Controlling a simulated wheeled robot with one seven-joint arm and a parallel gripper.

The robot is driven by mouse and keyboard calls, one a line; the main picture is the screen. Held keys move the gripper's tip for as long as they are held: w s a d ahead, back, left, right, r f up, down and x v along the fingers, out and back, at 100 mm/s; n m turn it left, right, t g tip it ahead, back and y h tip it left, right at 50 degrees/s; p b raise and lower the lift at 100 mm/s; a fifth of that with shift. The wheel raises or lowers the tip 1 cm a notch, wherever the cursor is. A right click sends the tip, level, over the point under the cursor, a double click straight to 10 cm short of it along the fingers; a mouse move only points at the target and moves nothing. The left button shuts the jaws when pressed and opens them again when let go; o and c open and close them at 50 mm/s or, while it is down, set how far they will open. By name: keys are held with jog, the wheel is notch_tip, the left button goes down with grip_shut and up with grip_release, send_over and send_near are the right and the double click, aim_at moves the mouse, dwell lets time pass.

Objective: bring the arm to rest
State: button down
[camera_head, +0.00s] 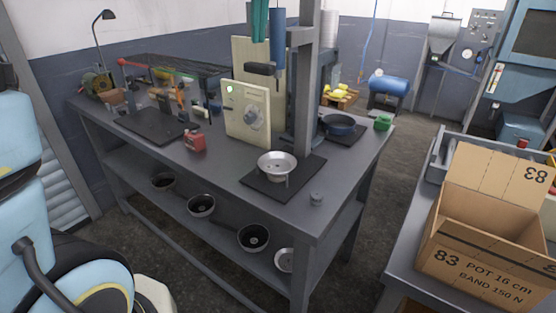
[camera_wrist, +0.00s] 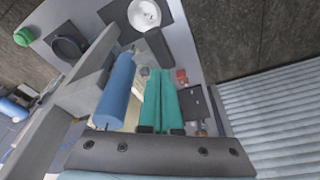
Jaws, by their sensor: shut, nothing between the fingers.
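My gripper (camera_wrist: 160,72) shows in the wrist view as two teal fingers side by side, closed together with nothing between them. In the head view its teal fingers (camera_head: 260,22) hang down from the top edge, beside a blue cylinder (camera_head: 278,38) with a black crosspiece. The rest of the wrist is out of that frame. The blue cylinder lies left of the fingers in the wrist view (camera_wrist: 115,92); I cannot tell the gap between them. A pale metal pan (camera_head: 277,166) stands on a black mat on the bench, below and apart from the gripper.
The workbench (camera_head: 225,180) carries a grey column (camera_head: 302,85), a cream panel with a dial (camera_head: 248,114), a red can (camera_head: 194,141) and a blue pan (camera_head: 340,124). Several pans stand on its lower shelf. An open cardboard box (camera_head: 480,235) sits on the right table.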

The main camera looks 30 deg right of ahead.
jog(key=shift+r+p, duration=0.3)
jog(key=shift+r, duration=0.3)
jog(key=w+a+f, duration=0.4)
jog(key=a+f, duration=1)
jog(key=a, duration=0.2)
jog(key=s+a+f, duration=0.4)
jog(key=a+f, duration=0.2)
jog(key=a, duration=0.1)
jog(key=s+a+f+m+g+b, duration=0.1)
jog(key=s+a+f, duration=0.2)
jog(key=a+f, duration=0.3)
jog(key=shift+s+a+f, duration=0.25)
jog(key=shift+s+a, duration=0.15)
jog(key=shift+a, duration=0.2)
